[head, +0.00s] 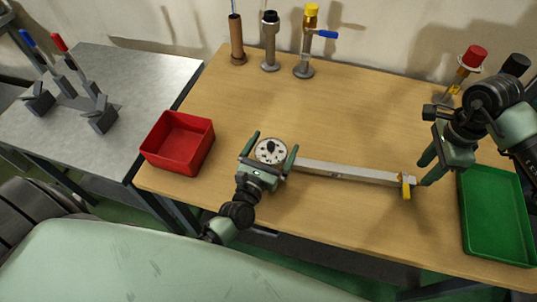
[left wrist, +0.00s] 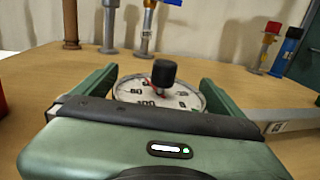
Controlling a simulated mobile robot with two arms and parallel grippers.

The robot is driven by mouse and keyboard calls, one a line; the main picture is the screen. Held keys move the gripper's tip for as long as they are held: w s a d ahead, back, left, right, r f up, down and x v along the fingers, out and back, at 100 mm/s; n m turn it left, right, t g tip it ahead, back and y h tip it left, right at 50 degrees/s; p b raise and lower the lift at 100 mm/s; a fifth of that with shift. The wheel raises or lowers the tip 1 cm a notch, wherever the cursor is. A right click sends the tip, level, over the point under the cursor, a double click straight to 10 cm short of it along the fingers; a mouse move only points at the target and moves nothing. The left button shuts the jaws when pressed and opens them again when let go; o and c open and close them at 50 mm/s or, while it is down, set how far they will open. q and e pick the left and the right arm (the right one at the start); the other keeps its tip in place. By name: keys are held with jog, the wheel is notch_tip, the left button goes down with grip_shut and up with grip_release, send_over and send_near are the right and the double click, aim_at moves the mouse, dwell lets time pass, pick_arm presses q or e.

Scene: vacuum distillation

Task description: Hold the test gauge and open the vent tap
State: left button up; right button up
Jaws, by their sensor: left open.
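The round test gauge (head: 270,151) has a white dial and a black knob, and lies on the wooden table. It also shows in the left wrist view (left wrist: 185,98). My left gripper (head: 269,146) is open, with one green finger on each side of the gauge; whether they touch it cannot be told. A grey bar runs right from the gauge to a yellow lever (head: 406,187), which looks like the vent tap. My right gripper (head: 421,173) is open and empty just right of that lever, its fingertips apart.
A red bin (head: 178,143) stands left and a green tray (head: 497,225) right. At the back are a brown post (head: 237,40), a grey post (head: 270,42), and a yellow-capped post with a blue lever (head: 306,45). A red-capped post (head: 462,70) stands back right. The table's middle back is clear.

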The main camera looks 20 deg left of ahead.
pick_arm(q)
jog(key=shift+w, duration=0.4)
